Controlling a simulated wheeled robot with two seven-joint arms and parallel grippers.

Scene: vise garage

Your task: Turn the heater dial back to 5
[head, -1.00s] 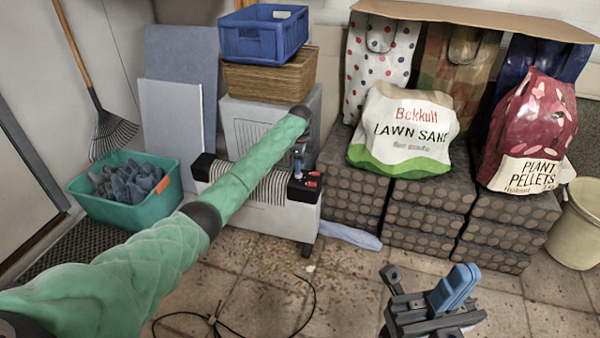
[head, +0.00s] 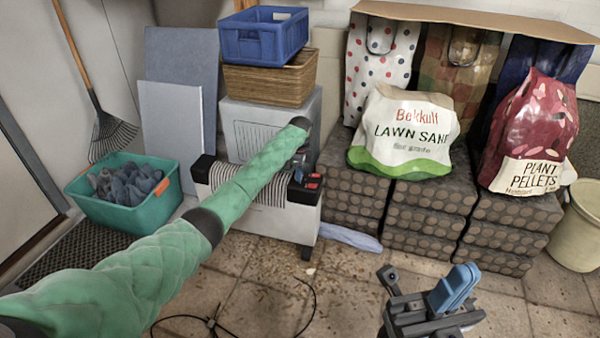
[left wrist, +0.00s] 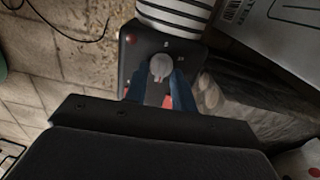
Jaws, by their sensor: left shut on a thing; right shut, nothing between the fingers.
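The heater (head: 290,222) is a white, finned unit with black ends, standing on the floor. In the left wrist view, its black control panel (left wrist: 131,60) holds a round grey dial (left wrist: 160,66) with small pale marks around it. One mark above the dial looks like a 5; where the pointer stands is unclear. My left gripper (left wrist: 160,88) has its blue fingers on either side of the dial and is shut on it. In the head view, my left gripper (head: 299,172) is at the heater's right end, mostly hidden by my wrist. My right gripper (head: 453,288) is shut and empty, low in front.
Red switches (head: 314,181) sit beside the dial. Stacked dark blocks (head: 425,210) carry a lawn sand bag (head: 405,135) and a pellets bag (head: 530,135). A teal bin (head: 125,207) stands left. A black cable (head: 230,318) lies on the floor in front.

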